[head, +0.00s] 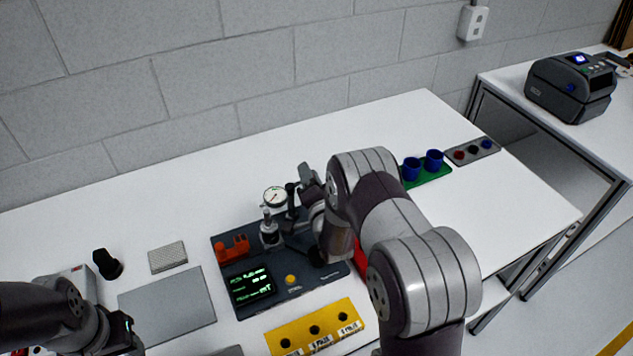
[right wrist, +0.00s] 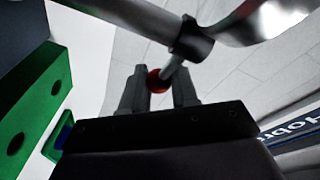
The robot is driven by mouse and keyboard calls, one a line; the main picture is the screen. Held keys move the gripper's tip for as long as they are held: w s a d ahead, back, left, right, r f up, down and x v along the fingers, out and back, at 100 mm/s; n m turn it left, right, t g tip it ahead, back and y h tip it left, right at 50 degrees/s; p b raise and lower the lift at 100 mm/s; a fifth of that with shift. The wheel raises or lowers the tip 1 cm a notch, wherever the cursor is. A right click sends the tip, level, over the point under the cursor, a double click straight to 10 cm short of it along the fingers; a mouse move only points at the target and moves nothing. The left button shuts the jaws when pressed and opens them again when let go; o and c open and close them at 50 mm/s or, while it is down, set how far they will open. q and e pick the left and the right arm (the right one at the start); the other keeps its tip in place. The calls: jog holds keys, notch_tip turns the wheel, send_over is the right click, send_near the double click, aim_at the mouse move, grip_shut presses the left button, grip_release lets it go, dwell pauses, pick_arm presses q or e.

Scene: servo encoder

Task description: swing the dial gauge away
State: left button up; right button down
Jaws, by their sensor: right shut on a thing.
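The dial gauge (head: 275,196) has a round white face and stands above a dark fixture base (head: 290,291) in the head view. A small metal part (head: 269,232) sits below the gauge. A dark post and arm (head: 292,196) stand just right of the gauge. My right gripper (right wrist: 158,85) is shut on a red ball knob (right wrist: 157,80) at the end of a metal rod in the right wrist view. In the head view my right arm hides most of this grip. My left gripper (head: 130,340) is at the lower left, apart from the gauge; its fingers are not clear.
A yellow block with holes (head: 300,331) lies in front of the fixture. An orange part (head: 234,249) and a lit display (head: 252,285) are on the base. Blue cups (head: 434,160) stand on a green tray (head: 428,179) behind my right arm. The table's back left is clear.

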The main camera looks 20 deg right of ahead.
jog(key=shift+s+f, duration=0.15)
jog(key=shift+f, duration=0.15)
jog(key=shift+a, duration=0.15)
jog(key=c, duration=1)
grip_release()
jog(key=shift+o, duration=0.6)
jog(key=shift+a+r, duration=0.15)
